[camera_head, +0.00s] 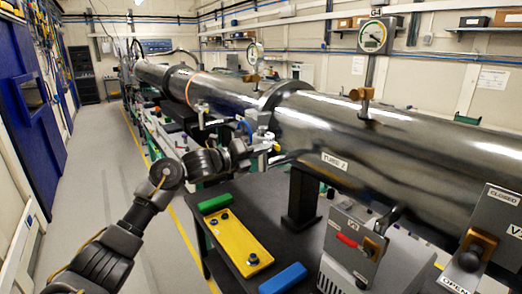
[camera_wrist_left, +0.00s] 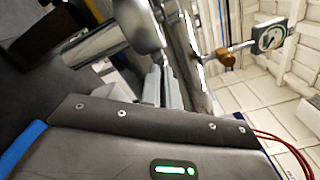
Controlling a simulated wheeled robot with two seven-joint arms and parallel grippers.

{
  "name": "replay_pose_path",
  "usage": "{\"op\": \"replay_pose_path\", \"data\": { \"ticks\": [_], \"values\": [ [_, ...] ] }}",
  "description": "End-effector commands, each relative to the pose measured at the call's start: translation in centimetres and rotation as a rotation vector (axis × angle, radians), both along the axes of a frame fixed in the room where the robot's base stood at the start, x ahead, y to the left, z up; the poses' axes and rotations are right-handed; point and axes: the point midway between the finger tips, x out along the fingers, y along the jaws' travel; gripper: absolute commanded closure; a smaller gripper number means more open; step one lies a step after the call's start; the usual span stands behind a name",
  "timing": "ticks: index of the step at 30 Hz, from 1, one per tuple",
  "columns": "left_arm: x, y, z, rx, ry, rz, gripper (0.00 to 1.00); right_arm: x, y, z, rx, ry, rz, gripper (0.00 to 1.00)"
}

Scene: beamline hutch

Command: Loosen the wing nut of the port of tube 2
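Tube 2 (camera_head: 333,162) is the long, shiny dark tube at the right, marked with a white label. My left gripper (camera_head: 270,146) is at the side of the tube, just left of the label and near the flange (camera_head: 283,92). In the left wrist view my two pale fingers (camera_wrist_left: 162,86) stand close together beside a metal pipe stub (camera_wrist_left: 100,42) with a rounded end. The wing nut is not clear in either view; the gripper and stub may hide it. I cannot tell whether the fingers hold anything. My right gripper is not in view.
A dark bench (camera_head: 275,200) below carries a green block (camera_head: 214,203), a yellow plate (camera_head: 238,241) and a blue block (camera_head: 283,279). A box with a red switch (camera_head: 347,240) and a valve panel (camera_head: 489,240) stand at right. A gauge (camera_head: 373,37) rises above the tube.

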Motion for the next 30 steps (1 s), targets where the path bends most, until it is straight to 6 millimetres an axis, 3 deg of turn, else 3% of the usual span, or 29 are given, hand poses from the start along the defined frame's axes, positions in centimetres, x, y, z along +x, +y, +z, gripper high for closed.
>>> {"op": "replay_pose_path", "data": {
  "ticks": [11, 30],
  "values": [
    [0.0, 0.0, 0.0, -0.065, 0.091, 0.000, 1.00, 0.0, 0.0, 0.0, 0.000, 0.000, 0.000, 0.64],
    [-0.1, -0.1, 0.4, -0.403, 0.562, 0.000, 1.00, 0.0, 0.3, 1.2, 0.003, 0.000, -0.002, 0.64]
  ]
}}
